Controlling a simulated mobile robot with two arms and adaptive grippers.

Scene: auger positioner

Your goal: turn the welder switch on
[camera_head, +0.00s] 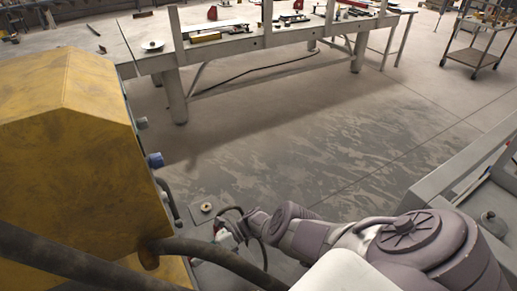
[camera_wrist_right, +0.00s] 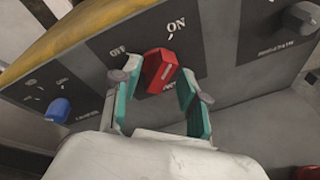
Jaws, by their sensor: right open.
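The yellow welder (camera_head: 70,110) stands at the left in the head view. In the right wrist view its dark panel carries a red switch (camera_wrist_right: 159,64) between an OFF label at its upper left and an ON label at its upper right. My right gripper (camera_head: 224,236) is beside the welder's panel side in the head view. In the wrist view the open fingers of the gripper (camera_wrist_right: 158,82) stand on either side of the red switch, with gaps visible. I cannot tell the switch's exact setting. My left gripper is not in view.
A blue knob (camera_wrist_right: 57,110) and a grey knob (camera_wrist_right: 300,18) flank the switch panel. Thick dark tubes (camera_head: 60,256) cross the lower left of the head view. A workbench (camera_head: 215,45) stands behind, a cart (camera_head: 478,42) at the far right. The middle floor is clear.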

